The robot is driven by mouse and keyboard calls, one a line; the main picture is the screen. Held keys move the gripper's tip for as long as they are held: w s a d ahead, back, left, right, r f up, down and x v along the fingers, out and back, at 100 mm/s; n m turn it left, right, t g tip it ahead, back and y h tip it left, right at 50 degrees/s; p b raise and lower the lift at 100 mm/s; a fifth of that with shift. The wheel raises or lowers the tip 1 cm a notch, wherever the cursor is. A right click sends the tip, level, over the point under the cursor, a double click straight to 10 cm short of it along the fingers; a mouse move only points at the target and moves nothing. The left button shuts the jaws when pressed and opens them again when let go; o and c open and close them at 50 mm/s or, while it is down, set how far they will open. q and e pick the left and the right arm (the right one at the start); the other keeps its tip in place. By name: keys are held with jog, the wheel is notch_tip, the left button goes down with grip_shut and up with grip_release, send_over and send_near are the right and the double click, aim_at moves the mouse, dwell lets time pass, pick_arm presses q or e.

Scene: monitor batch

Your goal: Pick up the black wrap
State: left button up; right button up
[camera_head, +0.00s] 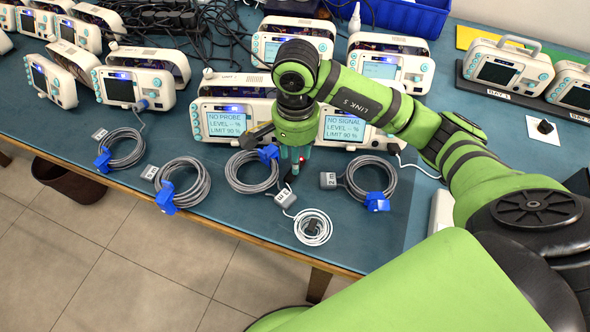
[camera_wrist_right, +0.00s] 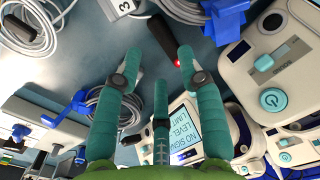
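The black wrap (camera_head: 289,179) appears to be a short dark strip with a small red light, near the front middle of the blue table. In the right wrist view the wrap (camera_wrist_right: 158,36) lies just beyond the fingertips, its lit end toward the right finger. My right gripper (camera_head: 294,158) points down above the wrap and partly hides it in the head view. In the wrist view the right gripper (camera_wrist_right: 156,72) has its teal fingers apart with nothing between them. My left gripper is not in view.
A white cable coil (camera_head: 327,232) with a dark piece lies near the front edge. Grey coils with blue clips (camera_head: 182,184) lie on both sides. Monitors (camera_head: 347,128) stand close behind the gripper. A numbered tag (camera_head: 286,198) lies beside the wrap.

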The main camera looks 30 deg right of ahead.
notch_tip(320, 180, down, 5)
jog(key=shift+a+r+p, duration=0.15)
jog(key=shift+r+p, duration=0.05)
jog(key=shift+p, duration=0.35)
jog(key=shift+f, duration=0.45)
jog(key=c, duration=0.5)
jog(key=shift+r, duration=0.1)
